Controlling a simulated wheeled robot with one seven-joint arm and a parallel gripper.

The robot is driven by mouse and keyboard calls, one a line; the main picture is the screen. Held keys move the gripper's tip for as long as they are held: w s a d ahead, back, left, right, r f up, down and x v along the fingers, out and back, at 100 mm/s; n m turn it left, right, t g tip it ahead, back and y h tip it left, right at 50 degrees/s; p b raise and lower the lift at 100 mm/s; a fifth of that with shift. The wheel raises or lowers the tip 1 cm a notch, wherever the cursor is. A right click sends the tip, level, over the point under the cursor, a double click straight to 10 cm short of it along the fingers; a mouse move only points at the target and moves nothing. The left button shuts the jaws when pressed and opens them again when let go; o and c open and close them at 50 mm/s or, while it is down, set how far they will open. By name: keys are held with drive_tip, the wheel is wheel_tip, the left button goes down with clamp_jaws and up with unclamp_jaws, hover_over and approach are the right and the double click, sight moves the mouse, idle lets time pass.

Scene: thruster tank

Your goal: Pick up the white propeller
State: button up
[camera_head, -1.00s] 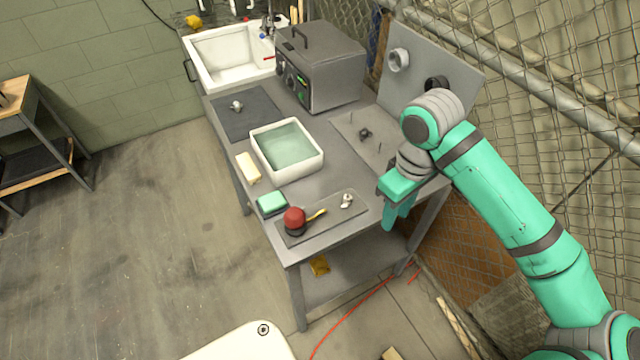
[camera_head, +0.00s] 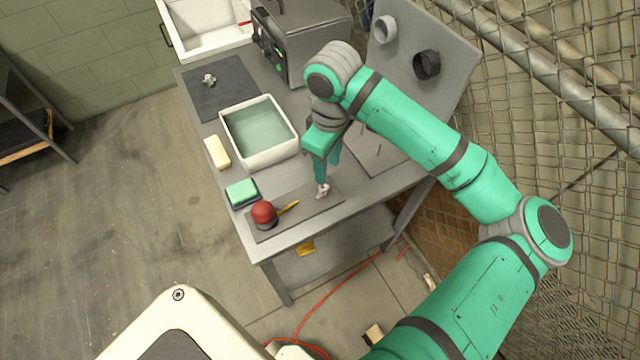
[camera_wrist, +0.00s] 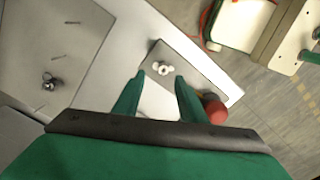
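The white propeller (camera_head: 323,191) sits on the grey mat (camera_head: 292,220) at the front end of the workbench. In the wrist view the white propeller (camera_wrist: 162,69) lies just beyond my fingertips, in line with the gap between them. My gripper (camera_head: 322,178) points down over it with its fingers apart. The wrist view also shows my gripper (camera_wrist: 160,78) open and empty. In the head view the fingers hide part of the propeller, and I cannot tell the exact height gap.
A red round-topped object (camera_head: 264,213) and a yellow-handled tool (camera_head: 288,207) share the mat. A green sponge (camera_head: 241,192), water tub (camera_head: 228,134) and grey propeller (camera_head: 208,80) are farther left. A dark propeller (camera_wrist: 48,80) and upright pins stand on a plate nearby.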

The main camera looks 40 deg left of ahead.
sight(323, 195)
drive_tip(key=shift+s+d+f, duration=0.15)
drive_tip(key=shift+s+f, duration=0.05)
drive_tip(key=shift+f, duration=0.4)
drive_tip(key=shift+s+a+f, duration=0.25)
drive_tip(key=shift+s+f, duration=0.05)
drive_tip(key=shift+f, duration=0.15)
drive_tip(key=shift+s+a+f, duration=0.2)
drive_tip(key=shift+s+f, duration=0.05)
drive_tip(key=shift+f, duration=0.15)
drive_tip(key=f, duration=0.3)
drive_tip(key=shift+d+f, duration=0.2)
drive_tip(key=shift+d, duration=0.05)
drive_tip(key=shift+w+f, duration=0.2)
drive_tip(key=shift+f, duration=0.35)
drive_tip(key=shift+w, duration=0.15)
